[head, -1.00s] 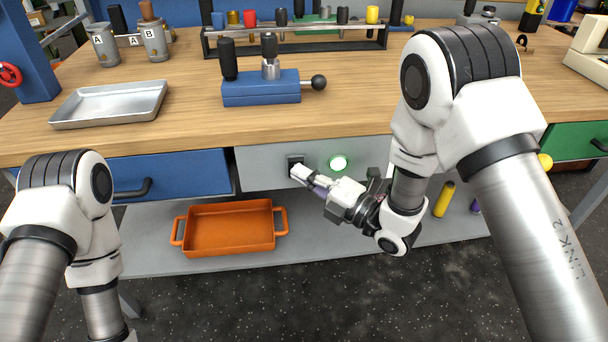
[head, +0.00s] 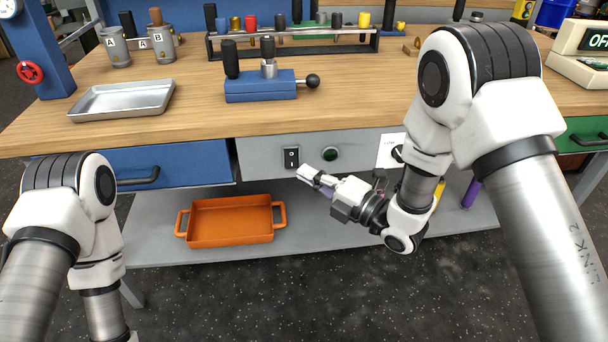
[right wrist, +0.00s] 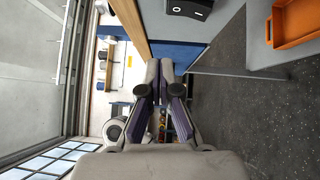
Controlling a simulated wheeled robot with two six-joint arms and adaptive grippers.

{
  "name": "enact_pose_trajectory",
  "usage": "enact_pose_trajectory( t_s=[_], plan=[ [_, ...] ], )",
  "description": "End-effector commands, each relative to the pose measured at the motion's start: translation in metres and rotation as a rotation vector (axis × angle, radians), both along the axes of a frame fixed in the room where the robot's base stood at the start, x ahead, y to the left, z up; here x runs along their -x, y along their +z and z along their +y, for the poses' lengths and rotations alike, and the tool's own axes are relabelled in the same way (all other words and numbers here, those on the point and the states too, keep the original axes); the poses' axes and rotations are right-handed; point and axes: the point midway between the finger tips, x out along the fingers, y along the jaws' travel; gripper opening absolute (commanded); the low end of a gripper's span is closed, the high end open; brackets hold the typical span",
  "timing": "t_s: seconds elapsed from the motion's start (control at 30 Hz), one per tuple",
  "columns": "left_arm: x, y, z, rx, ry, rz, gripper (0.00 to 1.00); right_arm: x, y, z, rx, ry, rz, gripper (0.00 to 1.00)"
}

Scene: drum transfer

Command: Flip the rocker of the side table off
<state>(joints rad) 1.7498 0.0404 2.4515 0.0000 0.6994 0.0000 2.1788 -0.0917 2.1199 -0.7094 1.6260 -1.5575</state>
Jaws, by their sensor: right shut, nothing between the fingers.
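The black rocker switch (head: 291,158) sits on the grey front panel (head: 262,160) under the tabletop, with white marks on it. It also shows at the top of the right wrist view (right wrist: 189,8). The round green lamp (head: 330,154) to its right is dark. My right gripper (head: 304,173) is shut and empty, just below and right of the rocker and apart from it. Its closed fingers also show in the right wrist view (right wrist: 166,70). My left arm is at the lower left, and its gripper is out of view.
An orange tray (head: 231,240) stands on the lower shelf. A blue drawer (head: 180,168) is left of the panel and a green drawer (head: 580,133) is at the far right. A white paper (head: 389,150) hangs on the panel. A display (head: 594,40) at the top right reads OFF.

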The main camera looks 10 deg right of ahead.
Motion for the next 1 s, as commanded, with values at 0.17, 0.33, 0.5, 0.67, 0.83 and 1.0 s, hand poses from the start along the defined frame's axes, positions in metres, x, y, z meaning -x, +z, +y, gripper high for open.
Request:
enact_pose_trajectory(
  t_s=[0.17, 0.33, 0.5, 0.67, 0.83, 1.0],
  plan=[
    [-0.001, 0.005, 0.0, 0.0, 0.0, -0.003, 0.4, 0.026, 0.005, -0.028, -0.005, -0.006, 0.004, 0.0],
    [-0.001, 0.008, 0.0, 0.0, 0.0, -0.002, 0.4, 0.047, 0.007, -0.049, -0.003, -0.005, 0.003, 0.0],
    [-0.001, 0.009, 0.0, 0.0, 0.0, -0.002, 0.4, 0.056, 0.007, -0.056, -0.001, 0.001, 0.001, 0.0],
    [-0.001, 0.009, 0.0, 0.0, 0.0, -0.002, 0.4, 0.056, 0.007, -0.056, 0.0, 0.001, 0.0, 0.0],
    [-0.001, 0.009, 0.0, 0.0, 0.0, -0.002, 0.4, 0.056, 0.007, -0.056, -0.001, 0.001, 0.001, 0.0],
    [-0.001, 0.008, 0.0, 0.0, 0.0, -0.002, 0.4, 0.058, -0.002, -0.055, 0.0, 0.002, 0.018, 0.0]
  ],
)
